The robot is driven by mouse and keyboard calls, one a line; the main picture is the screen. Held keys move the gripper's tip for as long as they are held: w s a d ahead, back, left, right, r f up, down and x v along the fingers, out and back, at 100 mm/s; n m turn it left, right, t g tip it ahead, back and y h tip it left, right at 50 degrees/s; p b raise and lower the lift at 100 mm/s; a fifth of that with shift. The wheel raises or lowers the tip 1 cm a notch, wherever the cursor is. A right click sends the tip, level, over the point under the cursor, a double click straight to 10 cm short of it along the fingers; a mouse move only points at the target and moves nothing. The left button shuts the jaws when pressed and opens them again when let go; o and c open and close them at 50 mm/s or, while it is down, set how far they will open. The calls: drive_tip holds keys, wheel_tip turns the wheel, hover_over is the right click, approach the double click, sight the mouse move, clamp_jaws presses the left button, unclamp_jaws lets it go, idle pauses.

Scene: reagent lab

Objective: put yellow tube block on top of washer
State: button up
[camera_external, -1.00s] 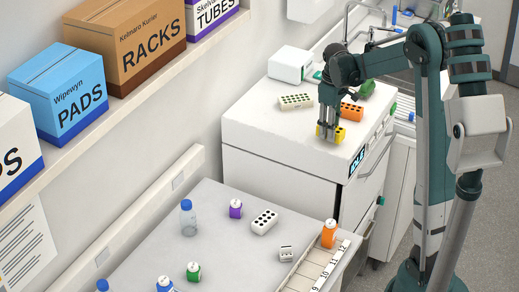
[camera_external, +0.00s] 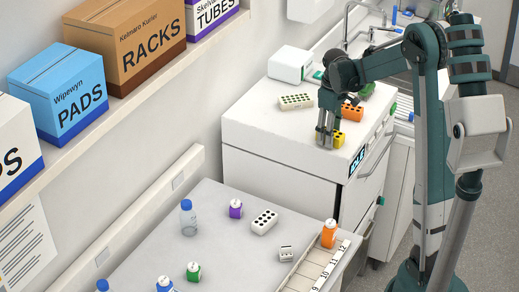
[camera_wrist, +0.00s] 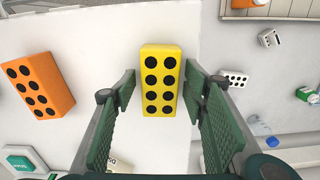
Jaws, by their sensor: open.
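The yellow tube block (camera_external: 339,139), with dark holes in its top, rests on the white top of the washer (camera_external: 262,120), near the front edge. In the wrist view the yellow tube block (camera_wrist: 160,80) lies between the two fingers, with a gap on each side. My gripper (camera_external: 328,140) is open and low around it, pointing down. The fingers hide part of the block in the external view.
An orange tube block (camera_external: 352,112) and a pale block (camera_external: 297,101) also stand on the washer top, beside a white device (camera_external: 290,65). The lower bench (camera_external: 215,235) holds bottles, another white block (camera_external: 264,222) and a numbered tray (camera_external: 318,268).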

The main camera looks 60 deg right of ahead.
drive_tip(key=shift+r, duration=0.25)
wheel_tip(320, 180, up, 12)
drive_tip(key=shift+b, duration=0.45)
idle(0.4)
drive_tip(key=shift+f, duration=0.1)
idle(0.4)
drive_tip(key=s+a+r+t+h, duration=0.1)
drive_tip(key=a+r+t, duration=0.1)
drive_tip(key=a, duration=1.1)
drive_tip(key=a+r+t, duration=0.1)
drive_tip(key=a+r, duration=0.2)
drive_tip(key=a, duration=1)
drive_tip(key=s+a+f+t, duration=0.1)
drive_tip(key=s+a, duration=0.3)
drive_tip(key=a, duration=0.3)
drive_tip(key=s+a+f+t, duration=0.1)
drive_tip(key=s+a+f, duration=0.1)
drive_tip(key=s+a, duration=0.2)
drive_tip(key=s+a+f+t+y, duration=0.1)
drive_tip(key=s+a, duration=0.3)
drive_tip(key=a, duration=0.7)
drive_tip(key=shift+f+n+t, duration=0.4)
drive_tip(key=shift+t, duration=0.2)
